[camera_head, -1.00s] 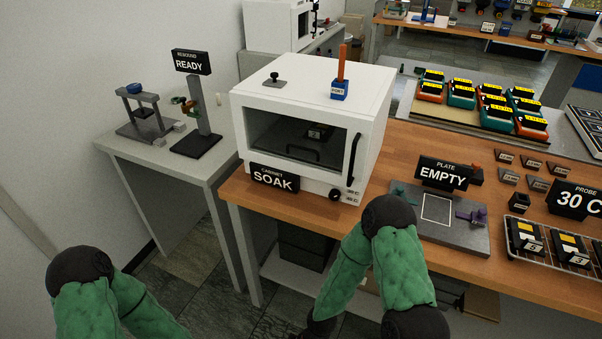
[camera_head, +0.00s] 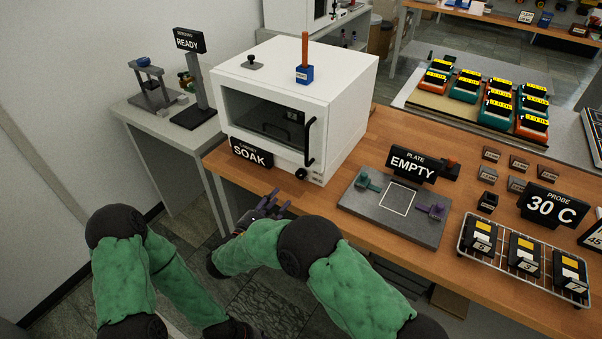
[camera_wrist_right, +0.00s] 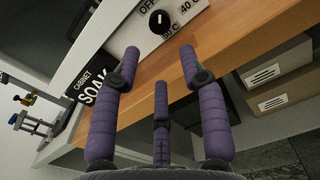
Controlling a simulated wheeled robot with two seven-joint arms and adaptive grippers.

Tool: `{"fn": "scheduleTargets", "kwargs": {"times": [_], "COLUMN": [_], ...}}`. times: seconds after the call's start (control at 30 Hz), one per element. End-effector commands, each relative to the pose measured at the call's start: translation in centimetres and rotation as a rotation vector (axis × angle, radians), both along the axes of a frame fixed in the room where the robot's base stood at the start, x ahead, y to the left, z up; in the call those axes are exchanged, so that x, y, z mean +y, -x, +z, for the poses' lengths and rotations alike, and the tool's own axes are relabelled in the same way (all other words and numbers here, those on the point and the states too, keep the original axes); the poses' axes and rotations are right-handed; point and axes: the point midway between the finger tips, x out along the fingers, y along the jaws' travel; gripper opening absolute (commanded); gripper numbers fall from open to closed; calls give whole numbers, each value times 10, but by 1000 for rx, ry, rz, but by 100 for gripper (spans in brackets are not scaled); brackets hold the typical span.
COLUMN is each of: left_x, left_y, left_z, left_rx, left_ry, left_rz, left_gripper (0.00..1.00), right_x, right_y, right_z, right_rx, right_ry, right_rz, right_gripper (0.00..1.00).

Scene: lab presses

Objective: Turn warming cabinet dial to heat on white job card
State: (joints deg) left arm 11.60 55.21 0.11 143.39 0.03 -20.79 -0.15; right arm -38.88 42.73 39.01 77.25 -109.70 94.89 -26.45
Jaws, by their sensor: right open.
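The white warming cabinet (camera_head: 335,95) stands on the wooden bench, with its door shut. Its black dial (camera_head: 301,174) is low on the front, right of the SOAK sign (camera_head: 251,152). In the right wrist view the dial (camera_wrist_right: 159,21) shows a white pointer line near OFF, with 40 C and another temperature mark around it. My right gripper (camera_head: 266,205) is in front of the bench edge, below and left of the dial. Its purple fingers (camera_wrist_right: 159,65) are spread, empty and apart from the dial. A partly cropped white card (camera_head: 596,238) reads 45.
A grey plate (camera_head: 365,210) with an EMPTY sign (camera_head: 412,163) lies right of the cabinet. A wire rack (camera_head: 489,259) holds several dark blocks. A blue block with an orange rod (camera_head: 304,73) stands on the cabinet. A side table (camera_head: 150,115) is at left.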

Motion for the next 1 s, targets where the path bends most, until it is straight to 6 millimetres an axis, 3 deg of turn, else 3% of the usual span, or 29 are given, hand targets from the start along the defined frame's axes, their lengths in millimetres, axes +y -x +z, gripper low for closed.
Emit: {"fn": "scheduleTargets", "kwargs": {"times": [0.17, 0.7, 1.0], "left_x": [0, 0, 0], "left_y": [1, 1, 1], "left_z": [-5, -32, -34], "left_rx": [1, 2, 2], "left_ry": [0, 0, 0], "left_rz": [0, -1, -1], "left_gripper": [40, 40, 40], "right_x": [-6, -57, -64], "right_y": [-9, -77, -87], "right_z": [0, -2, 0], "right_rx": [-5, -2, -2], "right_ry": [2, -1, 1], "right_rz": [-1, -2, 0], "right_gripper": [43, 43, 43]}}
